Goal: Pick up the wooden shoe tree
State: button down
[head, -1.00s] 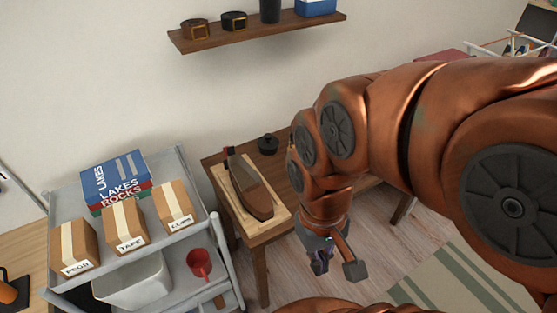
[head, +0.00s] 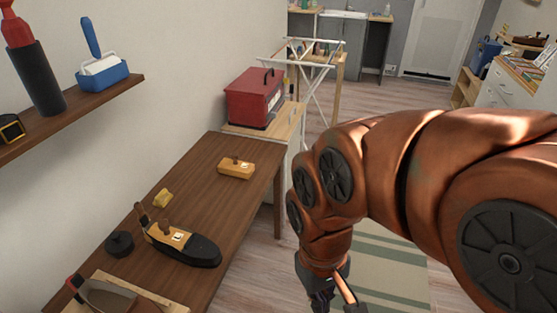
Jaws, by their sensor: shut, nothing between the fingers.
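On the brown wooden table (head: 222,205), a black shoe-shaped piece (head: 203,252) lies with its toe to the right. A tan wooden part with a knob and a white label, which looks like the wooden shoe tree (head: 163,236), sits in or on it; I cannot tell how they join. My gripper (head: 326,298) is shut and empty, hanging pointing down beyond the table's right edge, well to the right of the shoe tree. Its fingertips are small and low in the picture.
A tan labelled block (head: 236,169), a yellow lump (head: 162,198) and a black round tin (head: 119,243) share the table. A red toolbox (head: 255,97) stands beyond it. A wall shelf (head: 70,118) overhangs at left. Open floor with a striped rug (head: 385,262) lies right.

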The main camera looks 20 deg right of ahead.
aim_at(233, 167)
jog(key=u, duration=2.85)
jog(key=k, duration=1.15)
jog(key=z, duration=1.2)
jog(key=i, duration=0.5)
